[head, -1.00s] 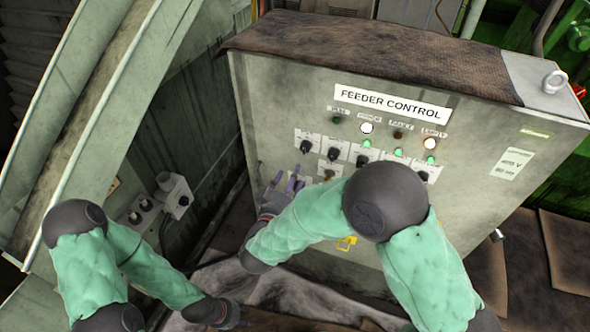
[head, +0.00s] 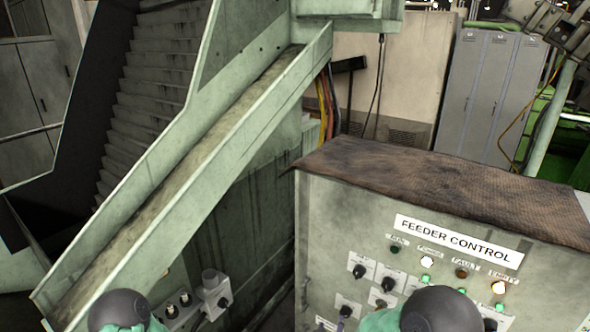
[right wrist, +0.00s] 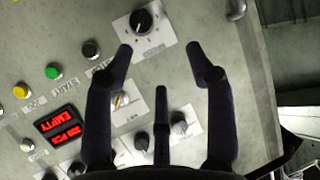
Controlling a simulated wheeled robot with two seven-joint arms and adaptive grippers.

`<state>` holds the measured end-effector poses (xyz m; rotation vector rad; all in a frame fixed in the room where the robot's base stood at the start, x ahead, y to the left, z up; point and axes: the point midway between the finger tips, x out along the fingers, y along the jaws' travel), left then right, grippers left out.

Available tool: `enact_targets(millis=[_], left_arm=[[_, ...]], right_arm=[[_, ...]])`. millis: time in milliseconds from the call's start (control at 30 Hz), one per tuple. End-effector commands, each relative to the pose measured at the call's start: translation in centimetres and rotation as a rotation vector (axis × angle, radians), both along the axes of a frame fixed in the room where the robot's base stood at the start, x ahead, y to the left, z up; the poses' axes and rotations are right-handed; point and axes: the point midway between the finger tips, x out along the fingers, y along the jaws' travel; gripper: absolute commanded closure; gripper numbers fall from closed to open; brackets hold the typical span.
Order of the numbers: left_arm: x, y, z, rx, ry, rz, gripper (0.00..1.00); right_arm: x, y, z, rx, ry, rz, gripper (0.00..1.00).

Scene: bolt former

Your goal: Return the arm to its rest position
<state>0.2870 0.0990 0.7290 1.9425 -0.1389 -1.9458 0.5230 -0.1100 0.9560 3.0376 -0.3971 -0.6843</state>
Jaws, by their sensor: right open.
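My right gripper (right wrist: 165,65) is open and empty in the right wrist view, its fingers spread in front of the control panel (right wrist: 185,90). A black knob (right wrist: 141,21) shows above and between the fingertips, and no finger is seen gripping it. In the head view, the dark round joint of my right arm (head: 441,310) is at the bottom edge, in front of the feeder control cabinet (head: 345,235). My left arm's joint (head: 118,309) is at the bottom left. My left gripper is out of view.
The cabinet has a brown cover (head: 430,190), knobs and lamps; the power lamp (head: 427,262) and empty lamp (head: 498,287) are lit. A red display (right wrist: 56,119) reads EMPTY. A sloped chute (head: 180,165) stands left, grey lockers (head: 490,95) behind.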

Motion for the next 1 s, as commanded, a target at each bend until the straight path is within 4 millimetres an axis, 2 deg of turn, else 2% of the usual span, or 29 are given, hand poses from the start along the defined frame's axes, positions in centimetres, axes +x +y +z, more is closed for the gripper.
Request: enact_targets(millis=[33,133,200,300,400,500,633,767,1000], left_arm=[[0.0,0.0,0.0,0.000,0.000,0.000,0.60],[0.0,0.0,0.0,0.000,0.000,0.000,0.60],[0.0,0.0,0.0,0.000,0.000,0.000,0.60],[0.0,0.0,0.0,0.000,0.000,0.000,0.60],[0.0,0.0,0.0,0.000,0.000,0.000,0.60],[0.0,0.0,0.0,0.000,0.000,0.000,0.60],[0.0,0.0,0.0,0.000,0.000,0.000,0.60],[0.0,0.0,0.0,0.000,0.000,0.000,0.60],[0.0,0.0,0.0,0.000,0.000,0.000,0.60]], right_arm=[[-0.7,-0.4,-3.4,0.051,0.092,0.028,0.44],[-3.2,-0.3,-9.3,0.168,0.273,0.089,0.44],[-5.8,-0.1,-13.0,0.251,0.410,0.121,0.44],[-10.5,0.1,-17.4,0.369,0.606,0.152,0.44],[-15.4,0.5,-20.3,0.470,0.782,0.171,0.44],[-19.4,0.8,-21.8,0.543,0.919,0.183,0.44],[-22.6,1.1,-22.6,0.596,1.026,0.193,0.44],[-23.7,1.2,-22.7,0.612,1.061,0.196,0.44],[-23.7,1.2,-22.7,0.611,1.060,0.198,0.44]])
